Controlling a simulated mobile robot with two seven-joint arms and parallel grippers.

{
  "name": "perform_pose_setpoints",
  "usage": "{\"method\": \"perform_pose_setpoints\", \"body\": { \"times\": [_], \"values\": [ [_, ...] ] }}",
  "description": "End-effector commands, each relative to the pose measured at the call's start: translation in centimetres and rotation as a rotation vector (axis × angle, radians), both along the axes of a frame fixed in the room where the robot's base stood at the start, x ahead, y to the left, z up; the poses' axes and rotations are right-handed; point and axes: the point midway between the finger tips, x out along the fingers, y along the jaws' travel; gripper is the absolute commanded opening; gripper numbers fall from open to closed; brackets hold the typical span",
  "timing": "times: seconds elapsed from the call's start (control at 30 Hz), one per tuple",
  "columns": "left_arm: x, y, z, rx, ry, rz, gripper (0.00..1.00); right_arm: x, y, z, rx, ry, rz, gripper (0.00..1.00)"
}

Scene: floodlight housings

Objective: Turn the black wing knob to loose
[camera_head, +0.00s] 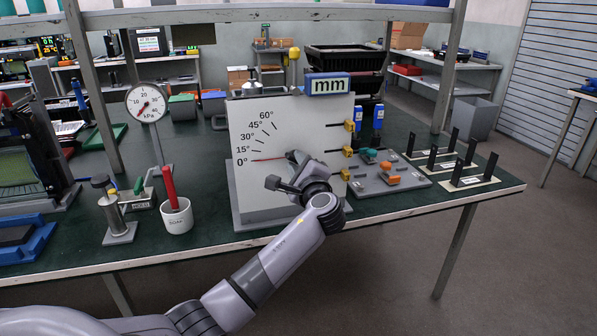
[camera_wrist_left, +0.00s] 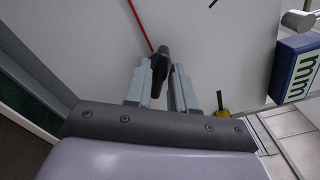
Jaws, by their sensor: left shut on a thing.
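A white upright panel (camera_head: 290,125) stands on the green bench, with an angle scale from 0° to 60°. Its thin red pointer (camera_head: 267,159) lies about level at the 0° mark. My left gripper (camera_head: 293,157) reaches the front of the panel at the pointer's right end and hides the knob there. In the left wrist view, the black wing knob (camera_wrist_left: 160,62) sits between the two grey fingers of my left gripper (camera_wrist_left: 159,80), which are shut on it. The red pointer (camera_wrist_left: 140,25) runs up and left from the knob. My right gripper is not in view.
A blue "mm" sign (camera_head: 327,86) tops the panel. Right of it are a grey plate with coloured knobs (camera_head: 390,178) and black upright plates (camera_head: 464,155). Left are a white cup (camera_head: 176,217) with a red-handled tool and a round gauge (camera_head: 147,103).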

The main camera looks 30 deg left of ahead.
Motion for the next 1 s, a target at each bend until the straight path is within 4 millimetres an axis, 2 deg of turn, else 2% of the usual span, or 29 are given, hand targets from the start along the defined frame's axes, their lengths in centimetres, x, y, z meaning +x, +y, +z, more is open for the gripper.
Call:
{"method": "perform_pose_setpoints", "body": {
  "times": [0.03, 0.5, 1.0],
  "values": [
    [0.0, 0.0, -0.5, -0.032, -0.037, -0.001, 0.00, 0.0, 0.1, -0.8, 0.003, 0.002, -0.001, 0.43],
    [-0.1, 0.0, -0.8, -0.322, -0.376, 0.000, 0.00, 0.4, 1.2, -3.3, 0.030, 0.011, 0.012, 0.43],
    [0.0, 0.0, -1.0, -0.604, -0.704, 0.000, 0.00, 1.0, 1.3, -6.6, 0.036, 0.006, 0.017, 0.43]
  ]
}}
